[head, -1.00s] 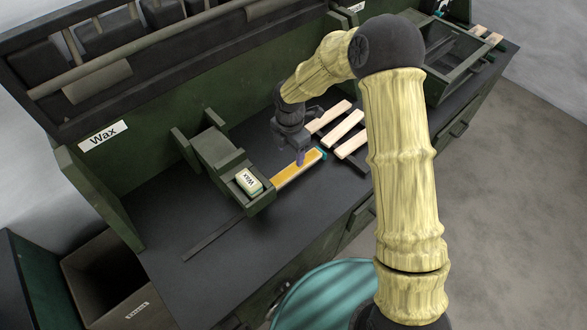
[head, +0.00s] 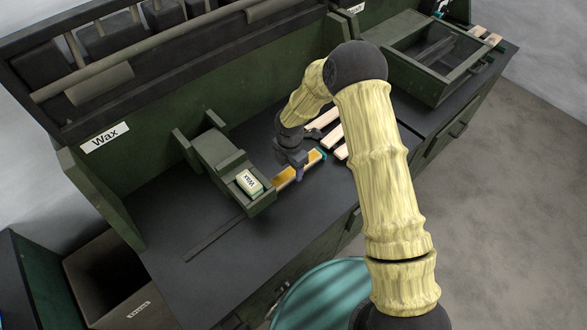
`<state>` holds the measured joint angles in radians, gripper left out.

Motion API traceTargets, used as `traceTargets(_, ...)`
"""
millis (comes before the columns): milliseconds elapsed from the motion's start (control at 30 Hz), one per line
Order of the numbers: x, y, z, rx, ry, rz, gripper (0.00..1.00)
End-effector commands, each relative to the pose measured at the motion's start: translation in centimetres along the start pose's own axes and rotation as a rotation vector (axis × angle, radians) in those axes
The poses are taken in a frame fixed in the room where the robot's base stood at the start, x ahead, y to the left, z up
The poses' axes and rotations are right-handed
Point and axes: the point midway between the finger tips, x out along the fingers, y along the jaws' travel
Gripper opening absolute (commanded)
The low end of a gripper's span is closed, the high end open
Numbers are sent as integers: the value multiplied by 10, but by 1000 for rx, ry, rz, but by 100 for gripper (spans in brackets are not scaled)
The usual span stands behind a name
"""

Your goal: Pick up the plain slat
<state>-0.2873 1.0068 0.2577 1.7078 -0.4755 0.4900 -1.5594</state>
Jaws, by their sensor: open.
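Several pale plain slats (head: 333,135) lie side by side on the dark bench, partly hidden behind my arm. A slat with a yellow-orange top (head: 284,179) lies nearer, beside the green wax holder, with a teal piece (head: 322,153) at its far end. My gripper (head: 298,174) points down over the middle of this yellow-orange slat, open, and hides part of it. I cannot tell whether the fingers touch it.
A wax block (head: 249,182) sits in the green holder (head: 222,158) just left of the gripper. A green open-topped box (head: 440,55) stands at the back right. The bench front left (head: 165,225) is mostly clear.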

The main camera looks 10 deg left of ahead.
Motion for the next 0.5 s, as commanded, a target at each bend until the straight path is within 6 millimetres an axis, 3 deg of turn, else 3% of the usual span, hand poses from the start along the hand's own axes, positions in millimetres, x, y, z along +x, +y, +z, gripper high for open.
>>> traceTargets(133,9,0,0,-1,0,1,62)
traceTargets(500,9,0,0,0,0,1,62)
